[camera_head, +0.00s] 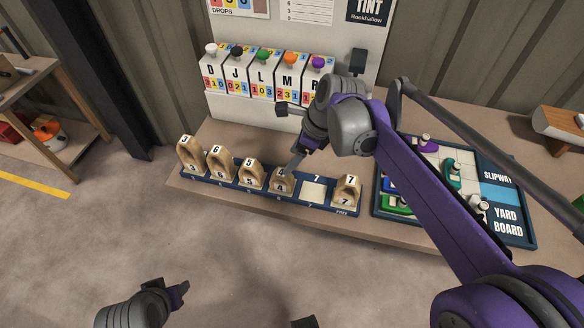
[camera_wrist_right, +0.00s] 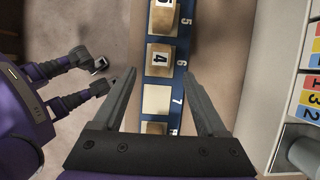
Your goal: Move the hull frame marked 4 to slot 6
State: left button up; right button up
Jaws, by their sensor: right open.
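The hull frame marked 4 (camera_head: 281,184) is a tan wooden arch standing upright in the blue rack (camera_head: 232,184), just left of an empty pale slot (camera_head: 313,191) labelled 7. In the right wrist view frame 4 (camera_wrist_right: 160,57) sits beside the label 6 (camera_wrist_right: 182,63). My right gripper (camera_head: 291,168) is open, at the top of frame 4. In its wrist view the fingertips (camera_wrist_right: 160,72) lie to either side of frame 4; contact cannot be told. My left gripper (camera_head: 178,292) hangs low, away from the rack; its opening is unclear.
Frames 3 (camera_head: 190,155), 6 (camera_head: 220,162) and 5 (camera_head: 252,173) stand left of frame 4. Frame 7 (camera_head: 346,190) stands at the rack's right end. The yard board (camera_head: 508,222) lies to the right, lettered blocks (camera_head: 262,75) behind.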

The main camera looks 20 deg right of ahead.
jog(key=s+f+n+t+h, duration=0.1)
jog(key=s+f+n, duration=0.2)
jog(key=s+n, duration=0.3)
jog(key=s+f+n+t+h, duration=0.1)
jog(key=s+f+n, duration=0.2)
jog(key=s+n, duration=0.3)
jog(key=s+d+f+n+h, duration=0.1)
jog(key=s+f+n, duration=0.2)
jog(key=s+n, duration=0.4)
jog(key=n, duration=0.5)
jog(key=shift+n+t+h, duration=0.3)
jog(key=shift+n+t, duration=0.1)
jog(key=shift+s, duration=0.1)
